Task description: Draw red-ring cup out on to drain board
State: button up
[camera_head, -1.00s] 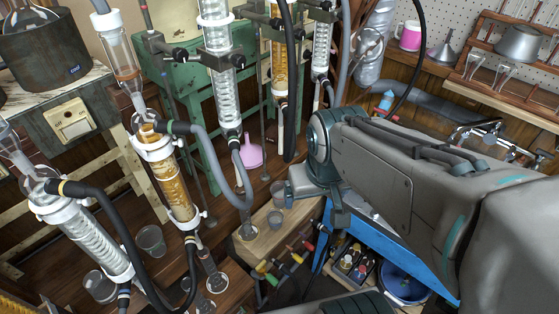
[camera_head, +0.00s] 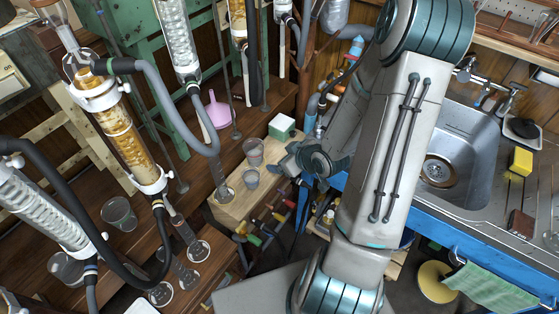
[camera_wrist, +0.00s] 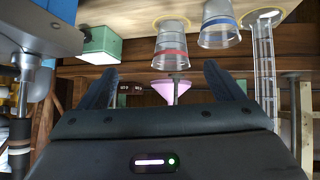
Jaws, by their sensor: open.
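The red-ring cup (camera_wrist: 171,52) is a clear tapered cup with a red band. It shows inverted in the wrist view, ahead of and between my open fingers, with nothing gripped. In the head view it appears to be the cup (camera_head: 253,151) nearer the green box on the wooden ledge; its ring is not clear there. My gripper (camera_head: 284,164) is just right of it, its fingers partly hidden. My gripper also shows in the wrist view (camera_wrist: 162,72). The metal drain board (camera_head: 489,185) appears to be the surface beside the sink, right of my arm.
A blue-ring cup (camera_wrist: 219,27) stands close beside the red-ring cup, with a glass cylinder (camera_wrist: 264,62) beyond. A green-white box (camera_wrist: 103,45) is on the other side. Glass columns and hoses (camera_head: 205,130) crowd the left. A yellow sponge (camera_head: 521,161) lies by the sink (camera_head: 455,145).

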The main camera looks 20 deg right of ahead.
jog(key=a+f+t+y, duration=0.1)
jog(key=f+t+y, duration=0.1)
send_near(249, 148)
jog(key=shift+t, duration=0.3)
jog(key=x, duration=0.3)
jog(key=b+x, duration=0.1)
jog(key=x, duration=0.2)
jog(key=shift+w+a+f, duration=0.15)
jog(key=shift+a+f, duration=0.05)
jog(key=shift+f, duration=0.2)
jog(key=c, duration=1.1)
